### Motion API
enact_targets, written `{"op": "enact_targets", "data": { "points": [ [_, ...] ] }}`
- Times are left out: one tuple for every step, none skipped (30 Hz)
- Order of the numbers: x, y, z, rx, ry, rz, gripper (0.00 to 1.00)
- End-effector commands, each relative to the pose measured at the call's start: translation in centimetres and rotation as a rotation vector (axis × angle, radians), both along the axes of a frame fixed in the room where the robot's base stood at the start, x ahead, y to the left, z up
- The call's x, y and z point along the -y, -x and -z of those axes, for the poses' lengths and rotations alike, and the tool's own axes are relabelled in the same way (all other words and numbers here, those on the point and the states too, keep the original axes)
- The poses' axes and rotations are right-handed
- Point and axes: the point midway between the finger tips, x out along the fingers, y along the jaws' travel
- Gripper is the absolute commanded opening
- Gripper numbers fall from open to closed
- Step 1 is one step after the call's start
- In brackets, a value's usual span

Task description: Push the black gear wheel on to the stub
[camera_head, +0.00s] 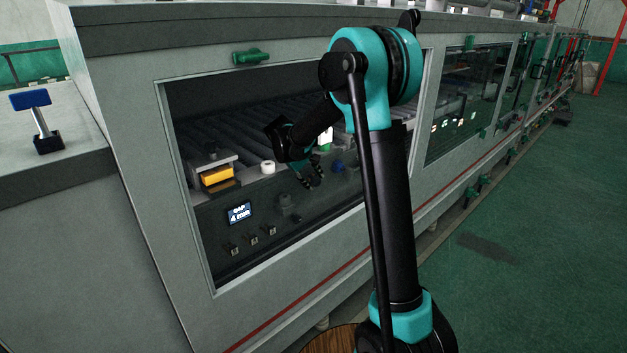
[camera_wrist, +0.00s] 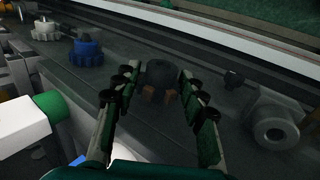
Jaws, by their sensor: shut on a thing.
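The black gear wheel (camera_wrist: 160,73) shows dark and round between the fingertips in the wrist view. My gripper (camera_wrist: 158,92) is shut on it, with brown parts showing just below the wheel. In the head view my gripper (camera_head: 308,176) reaches through the window opening, low over the dark deck; the wheel is too dark to make out there. A grey block with a round, hollow-ended boss (camera_wrist: 275,125) stands to the right in the wrist view, apart from the wheel. I cannot tell whether this boss is the stub.
A blue gear-like piece (camera_wrist: 87,48) and a white one (camera_wrist: 45,29) stand at upper left in the wrist view. A white block with a green cylinder (camera_wrist: 50,108) is close at left. The window frame (camera_head: 190,200) surrounds my arm's reach; a lit display (camera_head: 239,213) is below.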

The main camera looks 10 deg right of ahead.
Motion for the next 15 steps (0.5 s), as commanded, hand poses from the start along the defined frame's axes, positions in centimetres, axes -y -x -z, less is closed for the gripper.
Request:
{"op": "enact_targets", "data": {
  "points": [
    [-0.05, -0.07, 0.0, 0.0, 0.0, 0.0, 0.01],
    [-0.08, -0.11, 0.0, 0.0, 0.0, 0.0, 0.01],
    [-0.11, -0.15, 0.0, 0.0, 0.0, 0.0, 0.01],
    [-0.14, -0.19, 0.0, 0.0, 0.0, 0.0, 0.01],
    [-0.16, -0.22, 0.0, 0.0, 0.0, 0.0, 0.01],
    [-0.19, -0.27, 0.0, 0.0, 0.0, 0.0, 0.01],
    [-0.22, -0.3, 0.0, 0.0, 0.0, 0.0, 0.01],
    [-0.24, -0.33, 0.0, 0.0, 0.0, 0.0, 0.01],
    [-0.28, -0.38, 0.0, 0.0, 0.0, 0.0, 0.01],
    [-0.3, -0.41, 0.0, 0.0, 0.0, 0.0, 0.01],
    [-0.32, -0.45, 0.0, 0.0, 0.0, 0.0, 0.01],
    [-0.35, -0.5, 0.01, 0.0, 0.0, 0.0, 0.01],
    [-0.38, -0.54, 0.01, 0.0, 0.0, 0.0, 0.01],
    [-0.41, -0.57, 0.01, 0.0, 0.0, 0.0, 0.01],
    [-0.44, -0.62, 0.01, 0.0, 0.0, 0.0, 0.01]
  ]
}}
